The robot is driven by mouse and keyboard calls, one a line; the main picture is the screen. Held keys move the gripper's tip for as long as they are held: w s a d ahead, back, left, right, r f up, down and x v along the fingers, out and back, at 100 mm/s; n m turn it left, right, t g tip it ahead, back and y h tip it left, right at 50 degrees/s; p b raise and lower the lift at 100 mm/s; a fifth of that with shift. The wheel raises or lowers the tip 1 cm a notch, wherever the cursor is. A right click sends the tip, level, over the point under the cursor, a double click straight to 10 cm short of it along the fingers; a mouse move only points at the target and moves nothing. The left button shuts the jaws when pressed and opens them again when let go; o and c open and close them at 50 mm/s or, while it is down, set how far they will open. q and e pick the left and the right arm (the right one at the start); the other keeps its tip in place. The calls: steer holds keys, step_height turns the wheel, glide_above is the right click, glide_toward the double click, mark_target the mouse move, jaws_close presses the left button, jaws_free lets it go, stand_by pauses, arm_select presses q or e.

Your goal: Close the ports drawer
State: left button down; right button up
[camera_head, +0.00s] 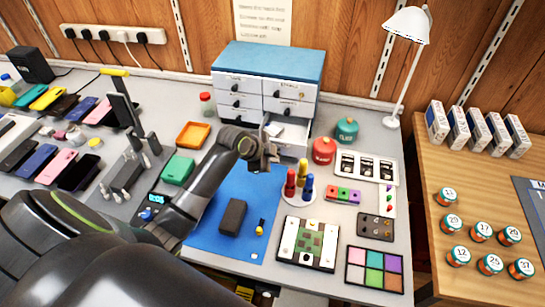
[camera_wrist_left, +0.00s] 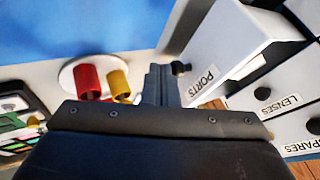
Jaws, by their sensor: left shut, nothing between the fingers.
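The drawer cabinet (camera_head: 267,75) has a blue top and several white drawers. Its ports drawer (camera_head: 290,133) stands pulled out at the lower right. In the left wrist view the ports drawer (camera_wrist_left: 222,62) shows its PORTS label and a dark knob, with a pale inside. My left gripper (camera_head: 265,160) is shut and empty, just in front of the drawer. In the left wrist view its fingers (camera_wrist_left: 160,84) are together beside the drawer front, close to the knob; I cannot tell whether they touch. My right gripper is not in view.
A round stand of red, yellow and blue screwdrivers (camera_head: 299,185) is near my gripper. A red jar (camera_head: 324,150) and a green jar (camera_head: 346,130) stand right of the open drawer. A blue mat (camera_head: 215,225) with a dark block lies in front. Drawers labelled LENSES and SPARES are closed.

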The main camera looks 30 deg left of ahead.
mark_target(280, 126)
arm_select(q)
steer(key=shift+w, duration=0.2)
steer(key=w+a+b, duration=0.1)
steer(key=w+b, duration=0.1)
steer(key=w, duration=0.1)
steer(key=w+a+b, duration=0.1)
steer(key=w, duration=0.3)
steer(key=w+a+b, duration=0.1)
steer(key=w+b, duration=0.1)
steer(key=w, duration=0.2)
steer(key=shift+w+f+b, duration=0.15)
steer(key=shift+w+b, duration=0.1)
steer(key=shift+b, duration=0.1)
steer(key=shift+w+a, duration=0.1)
steer(key=shift+w, duration=0.2)
steer(key=shift+r, duration=0.35)
steer(key=shift+r, duration=0.1)
